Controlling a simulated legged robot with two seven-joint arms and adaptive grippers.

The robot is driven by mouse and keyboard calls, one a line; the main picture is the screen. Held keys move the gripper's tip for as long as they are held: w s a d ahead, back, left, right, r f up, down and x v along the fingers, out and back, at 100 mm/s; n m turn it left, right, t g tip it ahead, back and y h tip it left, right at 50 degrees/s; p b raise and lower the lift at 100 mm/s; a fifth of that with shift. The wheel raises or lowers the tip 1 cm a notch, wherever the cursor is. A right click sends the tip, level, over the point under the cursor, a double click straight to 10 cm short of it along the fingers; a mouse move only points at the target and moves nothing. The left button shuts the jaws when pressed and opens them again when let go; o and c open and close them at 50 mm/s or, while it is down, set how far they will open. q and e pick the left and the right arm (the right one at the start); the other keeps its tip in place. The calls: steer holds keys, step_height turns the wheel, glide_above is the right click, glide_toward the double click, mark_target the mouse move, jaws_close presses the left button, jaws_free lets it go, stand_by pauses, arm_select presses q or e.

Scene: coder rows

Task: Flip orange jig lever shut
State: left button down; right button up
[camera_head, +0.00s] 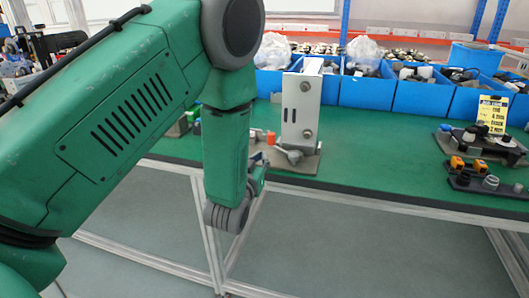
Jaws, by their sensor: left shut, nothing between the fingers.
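The jig (301,112) is an upright light-grey plate on a brownish base, standing near the front edge of the green bench in the middle. A small orange part (270,137), which looks like the lever's tip, shows at its left foot. A grey round-ended part (289,153) lies in front of the plate. My left arm comes down just left of the jig. My left gripper (259,172) is shut and empty at the bench's front edge, left of and below the orange part. The arm hides part of the jig's left side. My right gripper is not in view.
Blue bins (366,91) with parts line the back of the green bench (375,147). A dark fixture with orange blocks (457,163) and a yellow sign (492,114) stand at the right. The bench between jig and fixture is clear.

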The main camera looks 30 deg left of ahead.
arm_select(q)
steer(key=v, duration=0.6)
steer(key=shift+s+a, duration=0.3)
steer(key=shift+s, duration=0.05)
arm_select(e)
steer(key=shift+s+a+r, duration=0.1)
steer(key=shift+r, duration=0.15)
arm_select(q)
steer(key=shift+a+r, duration=0.1)
steer(key=shift+a, duration=0.15)
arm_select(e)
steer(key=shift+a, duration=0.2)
arm_select(q)
steer(key=s+d+f+m+g+h, duration=0.1)
steer(key=s+d+f+g+h, duration=0.1)
steer(key=s+f+g, duration=0.6)
steer(key=s+d+f+m+g+h, duration=0.15)
steer(key=s+f, duration=0.35)
steer(key=f, duration=0.7)
steer(key=s+d+f+g+h, duration=0.1)
steer(key=s+d+f+g, duration=0.1)
steer(key=s, duration=0.6)
steer(key=s+d+f+m+g, duration=0.1)
steer(key=s+d+f+g, duration=0.1)
steer(key=s+f+g, duration=0.3)
steer(key=s, duration=0.4)
steer(key=shift+f+h, duration=0.2)
steer(key=shift+h, duration=0.15)
